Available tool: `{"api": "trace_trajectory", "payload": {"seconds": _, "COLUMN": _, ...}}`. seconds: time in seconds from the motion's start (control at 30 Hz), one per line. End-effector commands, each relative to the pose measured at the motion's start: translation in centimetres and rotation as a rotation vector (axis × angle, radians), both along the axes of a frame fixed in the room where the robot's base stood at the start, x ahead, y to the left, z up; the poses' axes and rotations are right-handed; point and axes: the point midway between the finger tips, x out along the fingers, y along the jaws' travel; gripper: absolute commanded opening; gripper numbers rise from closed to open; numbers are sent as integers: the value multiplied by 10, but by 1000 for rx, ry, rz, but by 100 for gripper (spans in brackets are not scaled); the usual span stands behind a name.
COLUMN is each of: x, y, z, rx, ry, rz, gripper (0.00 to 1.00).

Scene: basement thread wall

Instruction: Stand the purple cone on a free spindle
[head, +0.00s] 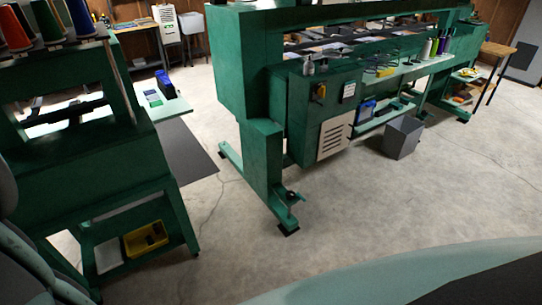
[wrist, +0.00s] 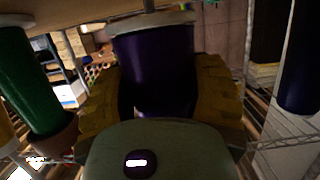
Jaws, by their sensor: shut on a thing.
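In the wrist view the purple cone (wrist: 155,62) is between the two yellow-brown padded fingers of my gripper (wrist: 160,100), which is shut on it. A pale rim shows at the cone's upper end in the picture, with a thin rod just above it. I cannot tell whether that rod is a spindle through the cone. The cone's lower part is hidden by the gripper body. My gripper does not show in the head view. I can make out no clearly free spindle.
In the wrist view a green cone (wrist: 28,85) is close at left, a dark blue one (wrist: 300,60) at right, with wire shelving around. In the head view green machines (head: 263,160) stand left and centre, and a grey bin (head: 402,138) is on the floor. Open concrete lies in front.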

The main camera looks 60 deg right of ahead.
Motion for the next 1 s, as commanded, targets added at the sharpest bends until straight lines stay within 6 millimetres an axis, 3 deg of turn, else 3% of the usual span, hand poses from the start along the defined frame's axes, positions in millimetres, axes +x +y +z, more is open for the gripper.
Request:
{"api": "trace_trajectory", "payload": {"seconds": 0.03, "x": -8, "y": -5, "z": -30, "rx": -68, "ry": 20, "rz": 12, "gripper": 14}}
{"api": "trace_trajectory", "payload": {"seconds": 0.07, "x": -8, "y": -5, "z": -30, "rx": -68, "ry": 20, "rz": 12, "gripper": 14}}
{"api": "trace_trajectory", "payload": {"seconds": 0.1, "x": -8, "y": -5, "z": -30, "rx": -69, "ry": 21, "rz": 12, "gripper": 59}}
{"api": "trace_trajectory", "payload": {"seconds": 0.4, "x": -8, "y": -6, "z": -31, "rx": -70, "ry": 22, "rz": 13, "gripper": 90}}
{"api": "trace_trajectory", "payload": {"seconds": 0.77, "x": -9, "y": -10, "z": -30, "rx": -69, "ry": 22, "rz": 10, "gripper": 91}}
{"api": "trace_trajectory", "payload": {"seconds": 1.0, "x": -18, "y": -36, "z": -17, "rx": -58, "ry": 24, "rz": 4, "gripper": 91}}
